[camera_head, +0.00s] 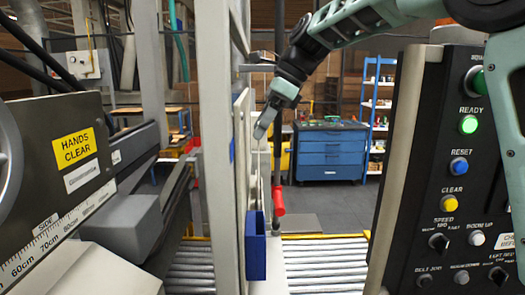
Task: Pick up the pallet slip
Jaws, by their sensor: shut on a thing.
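My gripper (265,124) reaches down from the upper right to the pale upright panel beside the machine's grey post. It is shut on a thin thing at its fingertips, seen nearly edge-on and hard to make out against the pale panel. I take it to be the pallet slip, but its face and print do not show. A blue open-topped holder (255,246) is fixed low on the panel, well below my gripper. I cannot see inside the holder.
A black control panel (455,170) with lit buttons stands close on the right. A machine with a ruler scale and a yellow "HANDS CLEAR" sign (74,147) fills the left. A roller conveyor (325,262) runs below. A blue drawer cabinet (331,152) stands behind, across open floor.

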